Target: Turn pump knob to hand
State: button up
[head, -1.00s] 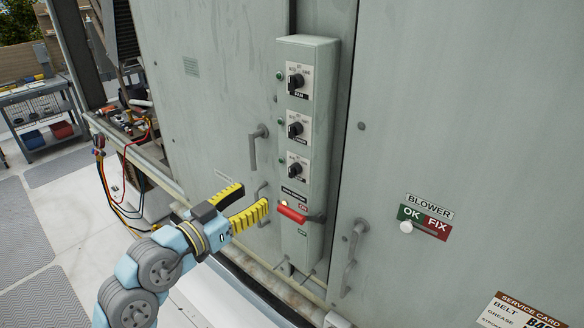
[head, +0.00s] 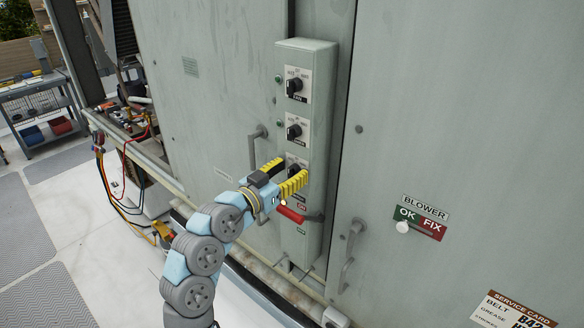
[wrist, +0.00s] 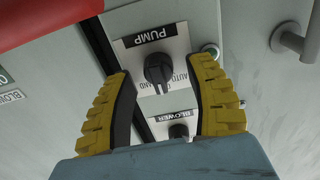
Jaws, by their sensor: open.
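The pump knob (wrist: 158,70) is a black rotary knob on a white plate marked PUMP (wrist: 150,38) in the wrist view. It is the lowest of three knobs on the grey control box (head: 318,110) in the head view, partly hidden there by my gripper. My gripper (head: 291,168) is open in front of it. In the wrist view its two yellow-and-black fingers (wrist: 160,75) stand on either side of the knob, with visible gaps on both sides. I cannot tell the depth left between fingertips and plate. The plate's lettering is partly covered by the knob.
The blower knob (wrist: 178,131) sits close by, above the pump knob on the box, with the fan knob (head: 294,86) at the top. A red-handled lever (head: 290,214) sticks out just below my gripper. Door handles (head: 349,255) flank the box.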

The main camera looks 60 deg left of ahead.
jog(key=shift+w+a, duration=0.15)
jog(key=shift+w, duration=0.2)
grip_shut()
